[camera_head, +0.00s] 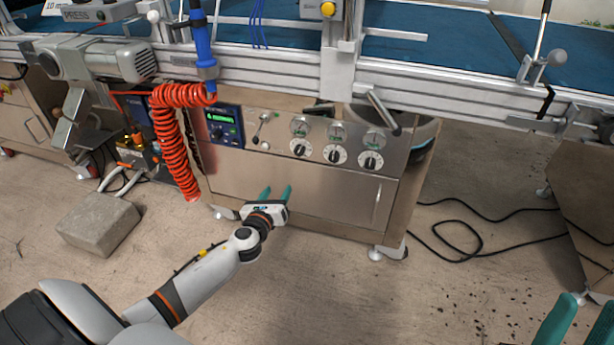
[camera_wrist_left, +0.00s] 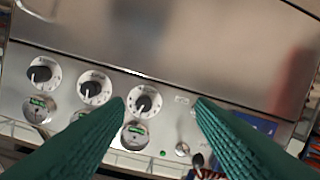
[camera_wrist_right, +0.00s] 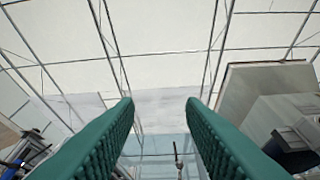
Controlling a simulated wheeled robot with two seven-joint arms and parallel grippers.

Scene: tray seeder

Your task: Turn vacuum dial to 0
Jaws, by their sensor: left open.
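Three round dials with black knobs on white scales sit in a row on the steel panel: a left dial (camera_head: 300,147), a middle dial (camera_head: 335,154) and a right dial (camera_head: 370,161). Their labels are too small to read, so I cannot tell which is the vacuum dial. My left gripper (camera_head: 276,190) is open and empty, below and left of the dials. The left wrist view shows the panel upside down, with the left dial (camera_wrist_left: 144,102) between the fingers in the picture and the others beside it. My right gripper (camera_wrist_right: 160,100) is open and empty, pointing away from the panel.
Small gauges (camera_head: 337,131) sit above the dials. A blue display module (camera_head: 224,126) and a coiled orange hose (camera_head: 174,140) are to their left. A metal clamp lever (camera_head: 384,112) juts above the right dial. A concrete block (camera_head: 98,222) lies on the floor.

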